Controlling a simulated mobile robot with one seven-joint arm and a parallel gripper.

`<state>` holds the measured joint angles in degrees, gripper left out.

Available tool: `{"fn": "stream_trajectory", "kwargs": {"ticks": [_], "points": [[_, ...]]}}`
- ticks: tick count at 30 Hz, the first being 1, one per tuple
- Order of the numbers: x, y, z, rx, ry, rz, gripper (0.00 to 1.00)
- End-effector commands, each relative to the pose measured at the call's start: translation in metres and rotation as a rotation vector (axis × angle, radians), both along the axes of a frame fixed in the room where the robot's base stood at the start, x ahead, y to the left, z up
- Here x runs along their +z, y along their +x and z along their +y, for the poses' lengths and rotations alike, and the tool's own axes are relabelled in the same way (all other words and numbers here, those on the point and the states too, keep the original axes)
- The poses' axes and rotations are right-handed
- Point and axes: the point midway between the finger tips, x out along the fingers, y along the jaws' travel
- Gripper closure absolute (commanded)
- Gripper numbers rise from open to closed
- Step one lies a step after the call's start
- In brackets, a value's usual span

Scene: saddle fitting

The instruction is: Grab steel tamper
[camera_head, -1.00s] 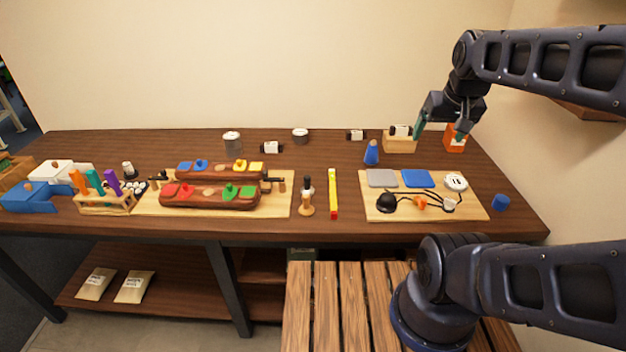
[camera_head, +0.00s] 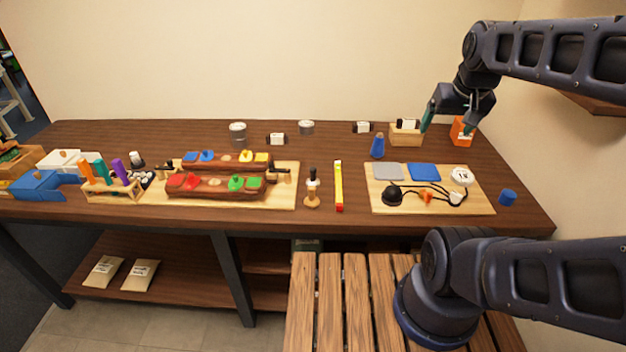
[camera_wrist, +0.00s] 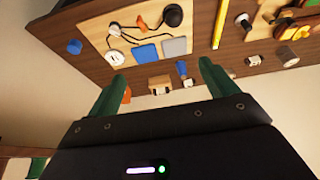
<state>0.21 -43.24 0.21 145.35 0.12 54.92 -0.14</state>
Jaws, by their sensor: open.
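An upright tool (camera_head: 312,188) with a pale wooden base, a light collar and a dark top stands near the table's front edge; it may be the steel tamper, but I cannot tell for sure. It also shows small at the top right of the wrist view (camera_wrist: 243,21). My gripper (camera_head: 446,128) is open and empty over the back right of the table, far to the right of that tool. In the wrist view its two green fingers (camera_wrist: 162,72) stand wide apart with nothing between them.
A yellow level (camera_head: 338,186) lies just right of the tool. A light board (camera_head: 478,205) with pads and a black-corded piece lies further right. A blue cone (camera_head: 377,147), a wooden block (camera_head: 405,136) and an orange box (camera_head: 461,131) stand near my gripper. Leather rolls (camera_head: 215,188) lie left.

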Motion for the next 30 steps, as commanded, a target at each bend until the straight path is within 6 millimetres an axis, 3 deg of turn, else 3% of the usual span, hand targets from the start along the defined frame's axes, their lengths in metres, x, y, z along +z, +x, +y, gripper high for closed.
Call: {"fn": "stream_trajectory", "kwargs": {"ticks": [1,6,17,23,30], "points": [[0.0,0.0,0.0,0.0,0.0,0.0,0.21],[0.0,0.0,0.0,0.0,0.0,0.0,0.5],[0.0,0.005,0.003,0.021,-0.007,0.009,0.5],[-0.001,0.037,0.019,0.139,-0.045,0.058,0.5],[-0.009,0.085,0.054,0.332,-0.107,0.127,0.5]]}}
